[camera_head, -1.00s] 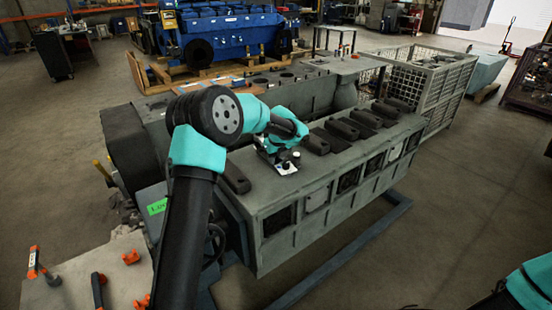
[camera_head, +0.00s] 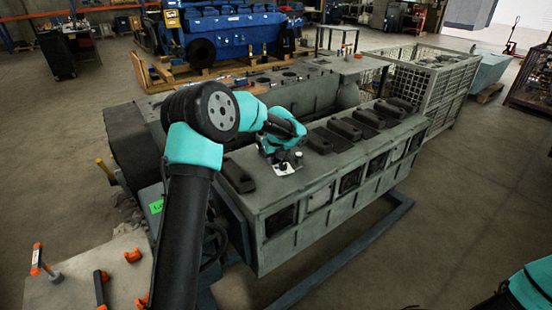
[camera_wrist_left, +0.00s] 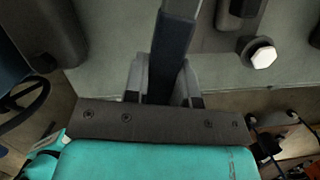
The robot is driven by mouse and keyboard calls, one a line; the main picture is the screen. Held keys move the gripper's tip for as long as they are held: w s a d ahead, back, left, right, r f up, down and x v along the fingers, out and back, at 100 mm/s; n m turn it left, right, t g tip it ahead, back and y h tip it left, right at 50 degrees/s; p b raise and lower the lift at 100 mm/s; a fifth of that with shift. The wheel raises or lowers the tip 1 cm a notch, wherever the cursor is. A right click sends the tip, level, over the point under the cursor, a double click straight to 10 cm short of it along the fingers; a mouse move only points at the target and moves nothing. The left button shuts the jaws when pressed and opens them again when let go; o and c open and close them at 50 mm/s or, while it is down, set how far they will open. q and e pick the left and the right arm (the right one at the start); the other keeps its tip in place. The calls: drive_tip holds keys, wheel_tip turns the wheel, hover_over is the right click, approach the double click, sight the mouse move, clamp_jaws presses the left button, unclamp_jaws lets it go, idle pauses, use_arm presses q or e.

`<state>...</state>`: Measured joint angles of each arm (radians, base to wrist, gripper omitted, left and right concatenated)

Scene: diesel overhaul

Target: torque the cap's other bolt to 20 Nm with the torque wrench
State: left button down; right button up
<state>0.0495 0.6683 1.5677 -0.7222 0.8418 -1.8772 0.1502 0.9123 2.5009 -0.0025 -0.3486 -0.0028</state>
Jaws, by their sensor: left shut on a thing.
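My left gripper (camera_wrist_left: 165,78) is shut on the dark blue handle of the torque wrench (camera_wrist_left: 173,45) in the left wrist view. The wrench runs up out of that view, so its far end is hidden there. A bright hex bolt head (camera_wrist_left: 262,54) on a dark round base stands to the right of the wrench, apart from it. In the head view my left gripper (camera_head: 280,152) is low over the engine's top, beside a small pale plate (camera_head: 285,168) with a light knob-like part. The wrench cannot be made out there. My right gripper is out of view.
The grey engine block (camera_head: 325,210) has several dark covers (camera_head: 345,130) along its top. A bench (camera_head: 85,280) at lower left holds orange-handled tools. A wire-mesh crate (camera_head: 430,80) and a blue engine (camera_head: 225,35) stand behind.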

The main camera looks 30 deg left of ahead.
use_arm(q)
drive_tip(key=shift+s+a+f, duration=0.1)
drive_tip(key=shift+s+a, duration=0.15)
drive_tip(key=shift+s, duration=0.05)
drive_tip(key=shift+s+a, duration=0.15)
drive_tip(key=shift+s+a+m, duration=0.1)
drive_tip(key=shift+m, duration=0.2)
drive_tip(key=shift+s+a, duration=0.15)
drive_tip(key=shift+a, duration=0.05)
drive_tip(key=shift+s+a+m, duration=0.4)
drive_tip(key=shift+m, duration=0.1)
idle(0.9)
drive_tip(key=shift+w+d, duration=0.4)
drive_tip(key=shift+d, duration=0.05)
drive_tip(key=shift+w, duration=0.1)
